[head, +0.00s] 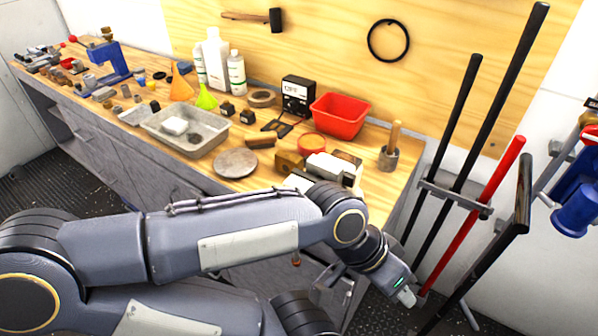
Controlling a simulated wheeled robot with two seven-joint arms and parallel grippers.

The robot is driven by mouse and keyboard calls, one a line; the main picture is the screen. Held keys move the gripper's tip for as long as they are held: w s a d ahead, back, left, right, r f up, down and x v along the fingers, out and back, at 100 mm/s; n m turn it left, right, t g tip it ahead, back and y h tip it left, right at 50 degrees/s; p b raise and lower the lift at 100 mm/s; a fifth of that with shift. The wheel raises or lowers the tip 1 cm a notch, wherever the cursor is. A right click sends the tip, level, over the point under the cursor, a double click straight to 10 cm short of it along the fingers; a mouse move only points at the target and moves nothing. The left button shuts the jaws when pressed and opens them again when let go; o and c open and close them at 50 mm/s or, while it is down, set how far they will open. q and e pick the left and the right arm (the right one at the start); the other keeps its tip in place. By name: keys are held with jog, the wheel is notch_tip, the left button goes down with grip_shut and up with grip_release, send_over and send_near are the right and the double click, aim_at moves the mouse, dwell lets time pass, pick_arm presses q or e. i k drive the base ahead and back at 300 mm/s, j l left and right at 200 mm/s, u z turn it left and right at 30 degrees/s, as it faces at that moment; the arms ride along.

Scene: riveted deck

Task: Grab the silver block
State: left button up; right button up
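A pale, silvery block (328,168) lies near the front right of the wooden workbench, among other small blocks. Its lower side is partly hidden by my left arm. I cannot tell for sure whether it is the silver block, as another pale piece (298,181) lies just in front of it. My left gripper (405,296) is beyond the bench's front right corner, below the level of the top and well apart from the blocks. Its fingers are small and partly hidden, so its opening does not show. My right gripper is not in view.
A brass-coloured block (289,161), a round grey disc (235,163) and a red bin (341,116) crowd the area near the block. A grey tray (160,131) stands further left. Long-handled tools (487,180) stand in a rack at the right.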

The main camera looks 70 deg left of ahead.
aim_at(323, 169)
jog(key=u, duration=0.45)
jog(key=i+l+u, duration=0.1)
jog(key=u, duration=0.3)
jog(key=i+u, duration=0.1)
jog(key=u, duration=0.35)
jog(key=l+u, duration=0.15)
jog(key=u, duration=0.3)
jog(key=l+u, duration=0.1)
jog(key=u, duration=0.3)
